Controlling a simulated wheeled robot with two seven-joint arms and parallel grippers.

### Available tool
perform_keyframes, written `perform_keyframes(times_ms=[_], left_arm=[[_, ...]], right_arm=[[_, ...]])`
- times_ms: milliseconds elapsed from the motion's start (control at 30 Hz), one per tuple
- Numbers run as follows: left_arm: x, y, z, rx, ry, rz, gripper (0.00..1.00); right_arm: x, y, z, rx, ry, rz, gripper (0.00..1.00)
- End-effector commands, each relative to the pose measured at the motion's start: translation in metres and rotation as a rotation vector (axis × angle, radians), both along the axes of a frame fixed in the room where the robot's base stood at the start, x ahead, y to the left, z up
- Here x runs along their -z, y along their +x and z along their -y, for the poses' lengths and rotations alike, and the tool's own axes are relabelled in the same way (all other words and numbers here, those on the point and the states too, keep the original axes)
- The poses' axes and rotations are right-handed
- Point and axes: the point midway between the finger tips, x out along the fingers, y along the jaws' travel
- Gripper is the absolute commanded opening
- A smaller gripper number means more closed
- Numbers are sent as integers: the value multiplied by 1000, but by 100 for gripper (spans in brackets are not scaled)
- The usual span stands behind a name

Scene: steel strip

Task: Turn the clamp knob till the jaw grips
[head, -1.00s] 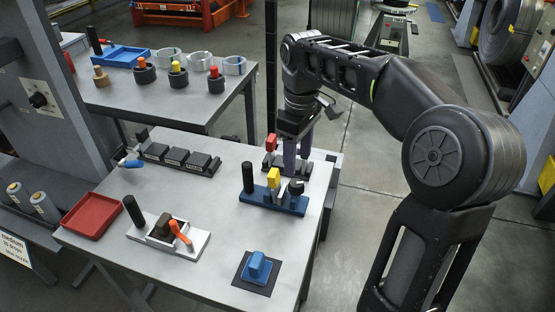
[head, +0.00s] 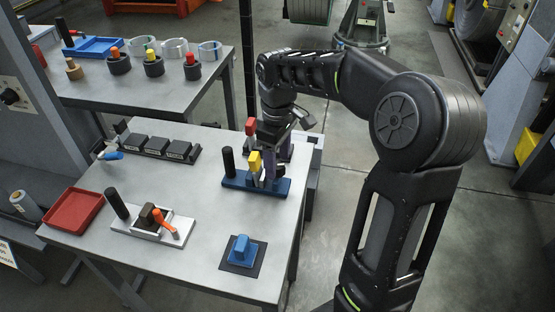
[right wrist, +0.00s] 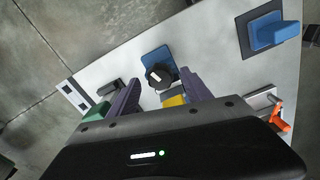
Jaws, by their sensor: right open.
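The clamp has a blue base (head: 235,181), a black upright post (head: 228,160) and a yellow block (head: 255,162). Its black knob is hidden behind my right gripper (head: 271,172) in the head view. In the right wrist view the ridged black knob (right wrist: 158,76) shows from above, with a white mark, beside the yellow block (right wrist: 174,101). My right gripper (right wrist: 160,80) is open, its two purple-grey fingers on either side of the knob. I cannot tell whether they touch it. My left gripper is out of view.
A blue block on a black pad (head: 241,252), a white fixture with an orange lever (head: 164,223), a red tray (head: 74,211) and black blocks (head: 155,146) share the table. The front middle is bare.

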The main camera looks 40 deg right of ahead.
Motion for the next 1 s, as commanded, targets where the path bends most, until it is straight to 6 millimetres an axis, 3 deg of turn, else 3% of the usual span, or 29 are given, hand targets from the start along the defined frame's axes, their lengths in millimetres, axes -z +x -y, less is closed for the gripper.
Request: perform_keyframes(times_ms=[367, 1000], left_arm=[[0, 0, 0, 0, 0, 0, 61], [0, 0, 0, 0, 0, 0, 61]], right_arm=[[7, 0, 0, 0, 0, 0, 57], [7, 0, 0, 0, 0, 0, 4]])
